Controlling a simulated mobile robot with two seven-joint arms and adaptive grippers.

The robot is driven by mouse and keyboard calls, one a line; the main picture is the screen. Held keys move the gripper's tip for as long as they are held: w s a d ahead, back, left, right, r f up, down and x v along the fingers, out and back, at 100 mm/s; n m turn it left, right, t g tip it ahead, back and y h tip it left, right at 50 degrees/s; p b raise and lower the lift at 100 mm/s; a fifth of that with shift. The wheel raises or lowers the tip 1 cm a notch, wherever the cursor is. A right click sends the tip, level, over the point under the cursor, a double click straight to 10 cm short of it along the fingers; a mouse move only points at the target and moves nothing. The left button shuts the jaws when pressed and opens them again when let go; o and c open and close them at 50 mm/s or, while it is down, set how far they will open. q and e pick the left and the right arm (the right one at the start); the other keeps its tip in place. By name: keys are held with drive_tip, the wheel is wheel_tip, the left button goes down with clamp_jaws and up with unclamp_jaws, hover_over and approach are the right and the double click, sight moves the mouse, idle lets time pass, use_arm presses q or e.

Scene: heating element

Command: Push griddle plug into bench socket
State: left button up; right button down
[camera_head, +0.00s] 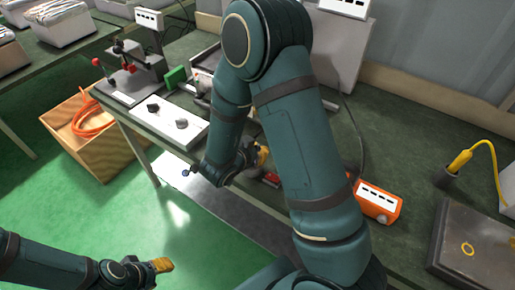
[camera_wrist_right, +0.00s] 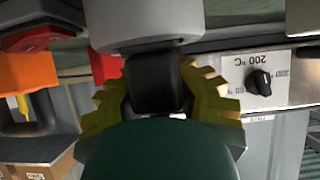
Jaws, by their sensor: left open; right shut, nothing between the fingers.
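My right gripper (camera_head: 262,156) is at the bench's front edge, partly hidden by my own right arm. In the right wrist view its yellow fingers (camera_wrist_right: 160,100) flank a black block (camera_wrist_right: 155,82) under a pale grey body (camera_wrist_right: 145,25). I cannot tell whether this block is the griddle plug, and the fingers hold nothing. An orange box with a white slotted face (camera_head: 378,200), possibly the bench socket, sits on the bench right of my arm. A white panel with black knobs (camera_head: 170,121) is at the front edge. My left gripper (camera_head: 162,265) is open and empty over the floor.
A wooden crate with an orange hose (camera_head: 95,130) stands on the floor at left. A clamp fixture (camera_head: 130,75) is on the bench's left end. A dark metal plate (camera_head: 480,245) and a yellow cable (camera_head: 462,160) are at right. Green floor near my left gripper is clear.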

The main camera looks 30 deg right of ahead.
drive_tip(key=shift+f, duration=0.15)
drive_tip(key=c, duration=0.9)
unclamp_jaws()
drive_tip(key=v, duration=1.2)
drive_tip(key=shift+s, duration=0.1)
